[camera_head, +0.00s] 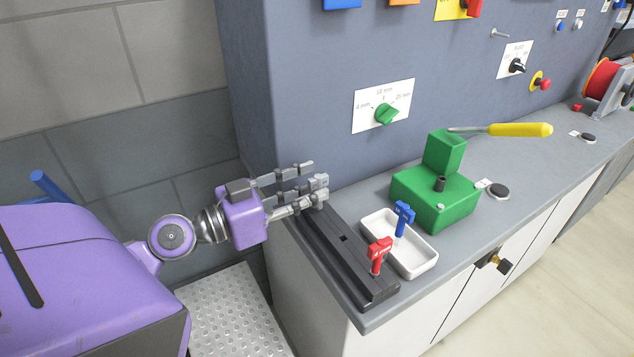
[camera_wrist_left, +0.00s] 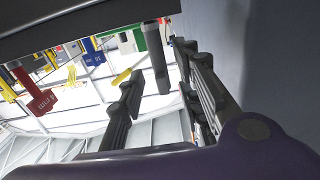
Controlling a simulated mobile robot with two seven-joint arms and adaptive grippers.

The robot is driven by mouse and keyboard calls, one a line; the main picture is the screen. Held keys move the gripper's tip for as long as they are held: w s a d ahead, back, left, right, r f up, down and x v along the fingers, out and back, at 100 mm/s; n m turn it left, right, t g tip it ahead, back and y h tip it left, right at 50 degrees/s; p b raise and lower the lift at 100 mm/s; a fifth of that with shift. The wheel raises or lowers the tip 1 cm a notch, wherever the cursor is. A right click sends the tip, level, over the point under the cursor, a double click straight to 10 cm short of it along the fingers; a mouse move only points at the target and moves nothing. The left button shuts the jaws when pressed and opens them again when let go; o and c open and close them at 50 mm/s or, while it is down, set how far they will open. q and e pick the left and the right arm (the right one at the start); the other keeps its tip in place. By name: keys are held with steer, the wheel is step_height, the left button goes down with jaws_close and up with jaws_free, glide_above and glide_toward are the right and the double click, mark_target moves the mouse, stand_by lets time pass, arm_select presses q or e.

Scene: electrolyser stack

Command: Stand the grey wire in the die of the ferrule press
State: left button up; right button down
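The grey wire (camera_head: 318,181) appears upright at the far end of the black rack (camera_head: 335,245). Its grey body shows between the fingers in the left wrist view (camera_wrist_left: 158,68). My left gripper (camera_head: 316,182) is open, its fingers on either side of the wire. Contact is not clear. My right gripper is not in view.
A red wire (camera_head: 379,254) stands at the rack's near part. A blue wire (camera_head: 404,217) is upright by the white tray (camera_head: 415,270); its foot is hard to place. The wall panel with a green dial (camera_head: 385,114) rises behind. Counter right of the press is mostly clear.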

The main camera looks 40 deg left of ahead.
mark_target(309, 189)
arm_select(q)
steer(key=shift+w+d+r+p, duration=0.25)
steer(key=shift+w+p, duration=0.1)
steer(key=shift+w, duration=0.25)
steer(key=shift+w+d+r+p, duration=0.15)
steer(key=shift+w+d+p, duration=0.15)
steer(key=shift+w, duration=0.3)
steer(key=shift+w+d+f, duration=0.1)
steer(key=shift+w+f, duration=0.2)
steer(key=shift+w, duration=0.1)
steer(key=shift+s+f, duration=0.1)
jaws_close()
